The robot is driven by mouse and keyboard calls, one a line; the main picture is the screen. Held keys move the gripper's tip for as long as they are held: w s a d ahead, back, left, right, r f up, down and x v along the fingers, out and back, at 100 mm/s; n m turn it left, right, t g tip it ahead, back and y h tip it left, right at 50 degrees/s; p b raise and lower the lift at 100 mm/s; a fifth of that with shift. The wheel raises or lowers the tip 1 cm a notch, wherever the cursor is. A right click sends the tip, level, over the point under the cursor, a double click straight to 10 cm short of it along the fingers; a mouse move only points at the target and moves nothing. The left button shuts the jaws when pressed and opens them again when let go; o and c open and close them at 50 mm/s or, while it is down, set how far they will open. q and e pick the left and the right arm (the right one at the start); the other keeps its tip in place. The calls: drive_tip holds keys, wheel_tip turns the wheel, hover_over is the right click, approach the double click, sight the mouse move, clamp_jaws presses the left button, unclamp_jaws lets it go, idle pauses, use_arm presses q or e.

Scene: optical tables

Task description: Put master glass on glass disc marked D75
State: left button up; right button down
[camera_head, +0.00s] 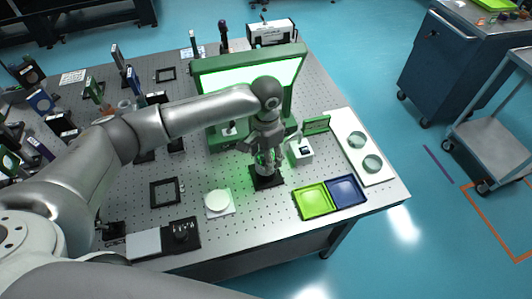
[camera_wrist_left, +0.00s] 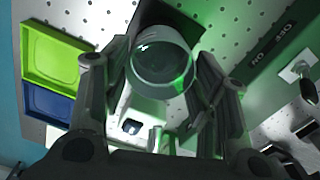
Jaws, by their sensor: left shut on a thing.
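My left gripper (camera_head: 267,157) points down over a black square plate (camera_head: 268,183) near the front of the table. In the left wrist view its fingers (camera_wrist_left: 164,92) are shut around a clear round glass piece (camera_wrist_left: 161,66), apparently the master glass. The head view mostly hides this piece behind the fingers, and I cannot tell whether it touches the plate. Two round glass discs (camera_head: 356,140) (camera_head: 372,163) lie on a white tray (camera_head: 346,124) at the right. No D75 mark is readable. My right gripper is not in view.
A green-framed light screen (camera_head: 246,75) stands behind the gripper. A small white device (camera_head: 301,150) is to its right. Green (camera_head: 313,201) and blue (camera_head: 346,190) trays lie in front right. A white disc (camera_head: 217,201) lies left. Optical mounts crowd the table's left.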

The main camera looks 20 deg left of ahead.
use_arm(q)
drive_tip(key=o, duration=1.1)
drive_tip(key=shift+f, duration=0.1)
wheel_tip(320, 180, up, 12)
drive_tip(key=b, duration=0.2)
drive_tip(key=shift+b, duration=0.3)
